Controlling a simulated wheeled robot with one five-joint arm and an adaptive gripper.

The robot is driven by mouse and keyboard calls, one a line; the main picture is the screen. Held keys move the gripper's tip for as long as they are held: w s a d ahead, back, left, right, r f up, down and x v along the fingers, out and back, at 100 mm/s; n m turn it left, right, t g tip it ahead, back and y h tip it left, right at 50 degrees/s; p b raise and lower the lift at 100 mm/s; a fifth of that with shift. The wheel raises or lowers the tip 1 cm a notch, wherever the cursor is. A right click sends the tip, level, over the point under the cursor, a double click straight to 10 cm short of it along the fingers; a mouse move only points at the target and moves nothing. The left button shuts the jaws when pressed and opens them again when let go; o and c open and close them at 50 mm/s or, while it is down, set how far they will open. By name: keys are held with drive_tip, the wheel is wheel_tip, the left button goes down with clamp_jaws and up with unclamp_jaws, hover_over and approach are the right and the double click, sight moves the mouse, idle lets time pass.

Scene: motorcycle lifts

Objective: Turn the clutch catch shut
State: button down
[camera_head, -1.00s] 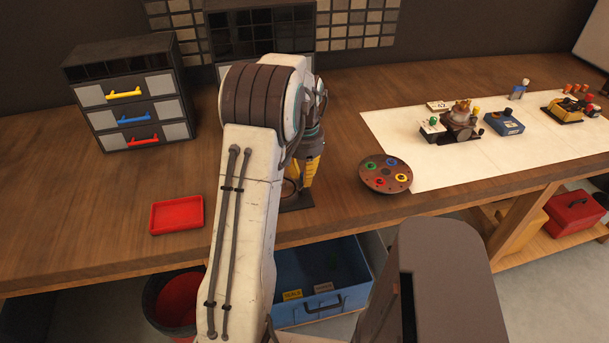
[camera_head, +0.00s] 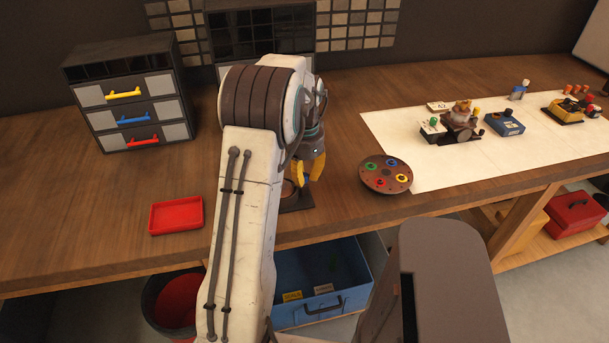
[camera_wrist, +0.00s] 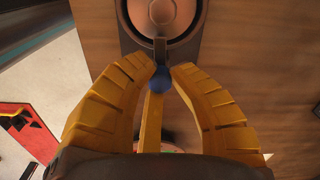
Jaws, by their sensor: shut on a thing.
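The clutch catch is a dark lever (camera_wrist: 160,50) with a blue knob (camera_wrist: 162,82), mounted on a dark plate with a round, copper-coloured disc (camera_wrist: 160,18) in the wrist view. The lever points from the disc towards my gripper. In the head view my gripper (camera_head: 311,172) points down at the dark plate (camera_head: 297,205) near the bench's front edge. My arm and fingers hide part of the plate and the lever there.
A round brown tray with coloured rings (camera_head: 386,174) lies to the right of my gripper. A red tray (camera_head: 176,215) lies to the left. A drawer cabinet (camera_head: 130,92) stands behind left. A white mat (camera_head: 430,170) with several small devices is at the right.

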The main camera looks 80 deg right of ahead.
sight(305, 174)
drive_tip(key=shift+a+f+m, duration=0.1)
drive_tip(key=shift+f+m, duration=0.05)
drive_tip(key=shift+m, duration=0.15)
idle(0.4)
drive_tip(key=c, duration=1.1)
unclamp_jaws()
drive_tip(key=shift+r, duration=0.2)
wheel_tip(305, 174, up, 12)
drive_tip(key=shift+f, duration=0.1)
